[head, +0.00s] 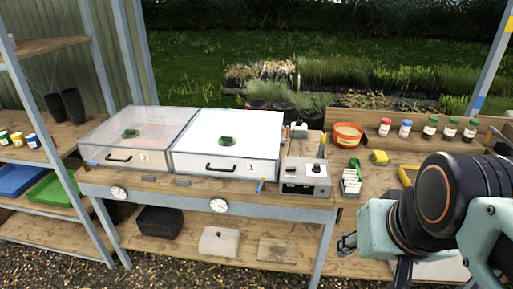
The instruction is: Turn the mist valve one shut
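I cannot clearly make out a part that is surely mist valve one. Two propagator boxes stand on the bench: a clear-lidded left box (165,123) and a white-topped right box (255,130), whose small front label seems to read 1. Each lid carries a green fitting, one on the left lid (131,134) and one on the right lid (227,141). A grey control box (305,177) with a dark knob stands right of them. My gripper (347,243) is low at the right, in front of the bench and apart from everything; its fingers are small and partly hidden.
An orange tub (348,134), a yellow block (379,157) and several jars stand at right. Shelving (70,135) is at far left. Gravel in front is clear.

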